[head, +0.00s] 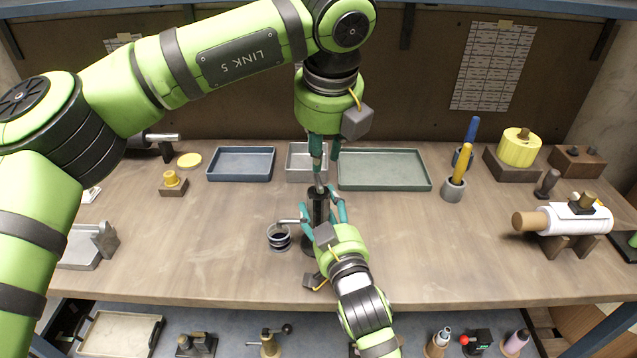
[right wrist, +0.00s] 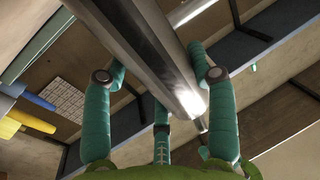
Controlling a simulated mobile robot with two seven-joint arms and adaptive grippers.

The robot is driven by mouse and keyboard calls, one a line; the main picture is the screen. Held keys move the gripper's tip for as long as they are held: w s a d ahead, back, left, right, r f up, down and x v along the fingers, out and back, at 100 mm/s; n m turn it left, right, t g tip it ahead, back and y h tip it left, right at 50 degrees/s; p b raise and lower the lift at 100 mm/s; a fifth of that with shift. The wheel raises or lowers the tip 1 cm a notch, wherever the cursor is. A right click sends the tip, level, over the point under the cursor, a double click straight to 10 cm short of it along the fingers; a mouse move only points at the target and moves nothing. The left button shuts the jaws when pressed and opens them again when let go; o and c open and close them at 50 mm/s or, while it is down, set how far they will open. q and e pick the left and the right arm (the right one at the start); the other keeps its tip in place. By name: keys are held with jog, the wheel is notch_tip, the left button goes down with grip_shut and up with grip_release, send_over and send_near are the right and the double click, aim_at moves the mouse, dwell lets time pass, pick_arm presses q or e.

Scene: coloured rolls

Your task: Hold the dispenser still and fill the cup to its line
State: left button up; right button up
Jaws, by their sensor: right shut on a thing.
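The dispenser (head: 318,208) is a dark upright column on the bench with a grey spout pointing left. A small cup (head: 279,238) with a pale rim and dark inside stands below the spout's end; I cannot make out its line or fill level. My right gripper (head: 327,213) is shut around the dispenser's body from the front. In the right wrist view, its teal fingers lie around a shiny grey cylinder (right wrist: 150,45). My left gripper (head: 323,165) points down at the dispenser's top; its teal fingers overlap there, so its opening and contact are unclear.
Behind stand a blue tray (head: 240,165), a small grey tray (head: 300,160) and a green tray (head: 384,170). A grey pot (head: 453,190) holds a yellow tool. A white roll (head: 577,219) lies on a cradle at right.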

aim_at(319, 181)
pick_arm(q)
jog(key=shift+x, duration=3.45)
jog(key=shift+s, duration=0.1)
jog(key=shift+d+r, duration=0.1)
grip_shut()
